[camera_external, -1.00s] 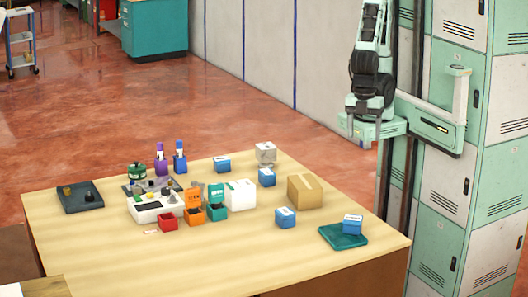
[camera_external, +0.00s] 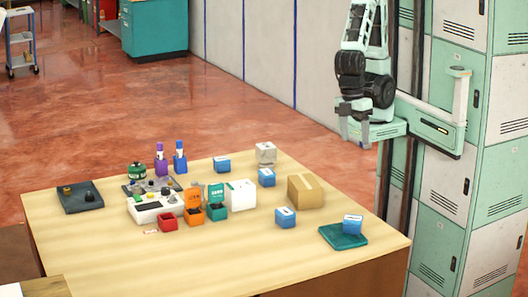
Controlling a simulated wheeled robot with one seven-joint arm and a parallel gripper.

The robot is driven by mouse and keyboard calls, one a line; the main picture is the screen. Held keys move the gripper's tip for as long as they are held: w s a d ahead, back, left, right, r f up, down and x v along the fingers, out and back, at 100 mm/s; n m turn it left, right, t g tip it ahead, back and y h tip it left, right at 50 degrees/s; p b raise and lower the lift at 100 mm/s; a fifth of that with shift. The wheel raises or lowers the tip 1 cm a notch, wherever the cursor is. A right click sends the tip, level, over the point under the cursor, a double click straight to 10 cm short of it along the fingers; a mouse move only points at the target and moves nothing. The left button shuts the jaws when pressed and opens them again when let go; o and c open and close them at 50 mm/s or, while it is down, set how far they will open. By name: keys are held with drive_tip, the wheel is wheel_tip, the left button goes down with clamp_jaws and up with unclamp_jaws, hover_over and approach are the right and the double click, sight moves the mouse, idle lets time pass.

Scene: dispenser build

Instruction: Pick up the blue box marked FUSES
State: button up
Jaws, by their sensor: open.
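Several small blue boxes with white labels are on the wooden table. One blue box (camera_external: 222,165) stands at the back, one blue box (camera_external: 266,177) is near the grey-white block, one blue box (camera_external: 285,218) is in front of the cardboard box, and one blue box (camera_external: 353,224) sits on a teal mat (camera_external: 340,238). The labels are too small to read, so I cannot tell which is marked FUSES. My gripper (camera_external: 355,138) is open and empty, pointing down, high up beyond the table's back right side, apart from every box.
A cardboard box (camera_external: 306,191) and a white box (camera_external: 241,194) stand mid-table. Red (camera_external: 168,222), orange (camera_external: 194,213) and teal (camera_external: 217,211) bins stand by a white device (camera_external: 150,210). A dark tray (camera_external: 80,198) lies at left. The front of the table is clear.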

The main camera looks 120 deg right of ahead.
drive_tip(key=w+a+m+y, duration=0.2)
drive_tip(key=w+m, duration=0.9)
drive_tip(key=w, duration=0.4)
drive_tip(key=m+b, duration=0.1)
drive_tip(key=m, duration=0.8)
approach(285, 211)
drive_tip(key=shift+y, duration=0.4)
drive_tip(key=p+x, duration=0.2)
drive_tip(key=x, duration=0.3)
drive_tip(key=shift+f, duration=0.15)
drive_tip(key=shift+d+p+x, duration=0.15)
drive_tip(key=shift+p+x, duration=0.5)
drive_tip(key=shift+x, duration=0.65)
drive_tip(key=shift+d+p+x, duration=0.2)
drive_tip(key=shift+p+x, duration=0.4)
drive_tip(key=shift+x, duration=0.75)
drive_tip(key=shift+f, duration=0.1)
drive_tip(key=c, duration=1.1)
